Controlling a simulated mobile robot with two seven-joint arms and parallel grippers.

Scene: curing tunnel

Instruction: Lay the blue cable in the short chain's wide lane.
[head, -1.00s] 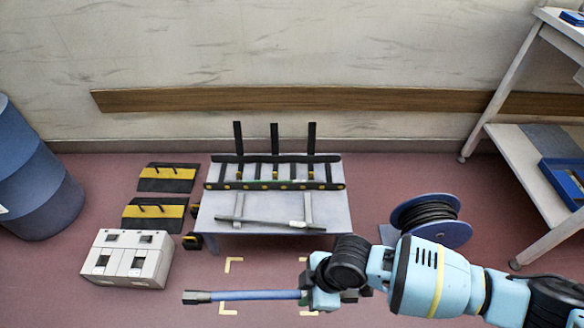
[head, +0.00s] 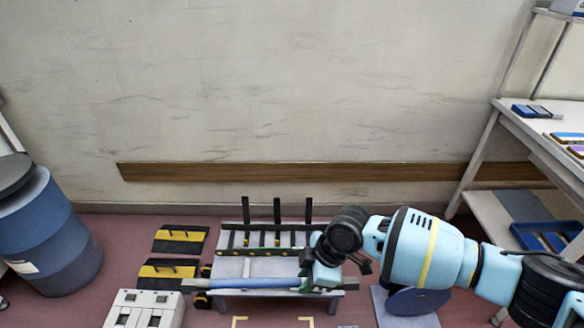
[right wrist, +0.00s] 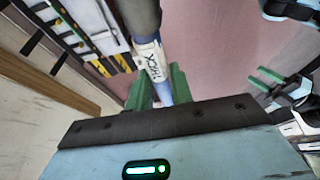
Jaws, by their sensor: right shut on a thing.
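My right gripper (head: 322,278) is shut on the blue cable (head: 250,283), which sticks out to the left, roughly level, in front of the table's near part. In the right wrist view the cable (right wrist: 165,88) runs between the green fingers (right wrist: 158,92) and carries a white label with dark lettering and a dark end. The black chain (head: 262,250) with crossbars and three tall posts lies on the grey table (head: 230,270) behind the cable. My arm covers its right end. My left gripper (right wrist: 264,82) shows only in the right wrist view, apparently open and empty.
Black-and-yellow ramp plates (head: 180,238) and a white box (head: 143,310) stand left of the table. A blue drum (head: 52,235) is at far left. A cable reel (head: 415,302) is partly behind my arm. A shelf (head: 540,140) stands at right.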

